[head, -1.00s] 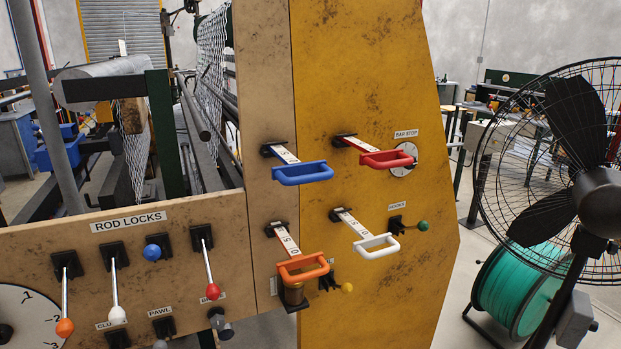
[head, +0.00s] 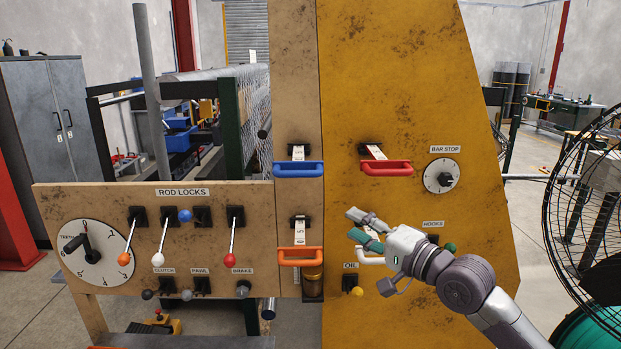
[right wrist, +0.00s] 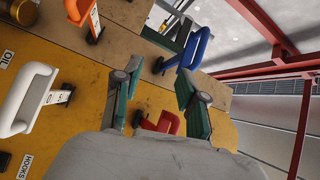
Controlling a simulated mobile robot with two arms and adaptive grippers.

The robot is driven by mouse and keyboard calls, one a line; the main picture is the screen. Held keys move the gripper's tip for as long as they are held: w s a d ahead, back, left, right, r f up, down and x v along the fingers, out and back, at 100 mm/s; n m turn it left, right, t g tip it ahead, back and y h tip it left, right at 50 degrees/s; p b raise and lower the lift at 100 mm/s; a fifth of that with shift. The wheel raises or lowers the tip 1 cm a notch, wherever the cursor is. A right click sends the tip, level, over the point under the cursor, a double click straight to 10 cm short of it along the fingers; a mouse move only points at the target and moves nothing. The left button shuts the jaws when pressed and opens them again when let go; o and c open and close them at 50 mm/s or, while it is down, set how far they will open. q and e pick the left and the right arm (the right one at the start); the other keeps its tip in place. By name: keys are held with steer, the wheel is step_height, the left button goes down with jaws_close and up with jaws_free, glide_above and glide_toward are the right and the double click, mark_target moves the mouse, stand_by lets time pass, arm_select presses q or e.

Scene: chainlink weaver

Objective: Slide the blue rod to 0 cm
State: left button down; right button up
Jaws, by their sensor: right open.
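The blue rod (head: 298,169) ends in a blue handle that stands out from the beige upright of the panel. A white scale strip (head: 298,152) with a 5 shows between handle and panel. In the right wrist view the blue handle (right wrist: 203,48) is at the upper right, beyond the fingers. My right gripper (head: 356,226) is open and empty, right of and below the blue handle, in front of the white handle (head: 371,258) and partly hiding it. Its two fingers also show in the right wrist view (right wrist: 158,88), apart from the blue handle. My left gripper is not in view.
A red handle (head: 386,168) is right of the blue one; an orange handle (head: 301,257) is below. The ROD LOCKS panel has a blue knob (head: 185,215) pointing outward; the orange, white and red levers hang down. A fan (head: 590,200) stands at right.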

steer(key=y, duration=0.2)
glide_toward(303, 176)
steer(key=v, duration=0.2)
steer(key=p+x, duration=0.4)
steer(key=x, duration=0.8)
steer(key=shift+a, duration=0.1)
steer(key=shift+w+a, duration=0.3)
steer(key=shift+w, duration=0.1)
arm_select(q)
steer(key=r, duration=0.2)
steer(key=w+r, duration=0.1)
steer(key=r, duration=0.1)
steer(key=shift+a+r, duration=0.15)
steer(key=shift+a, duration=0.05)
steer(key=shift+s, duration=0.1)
arm_select(e)
jaws_close()
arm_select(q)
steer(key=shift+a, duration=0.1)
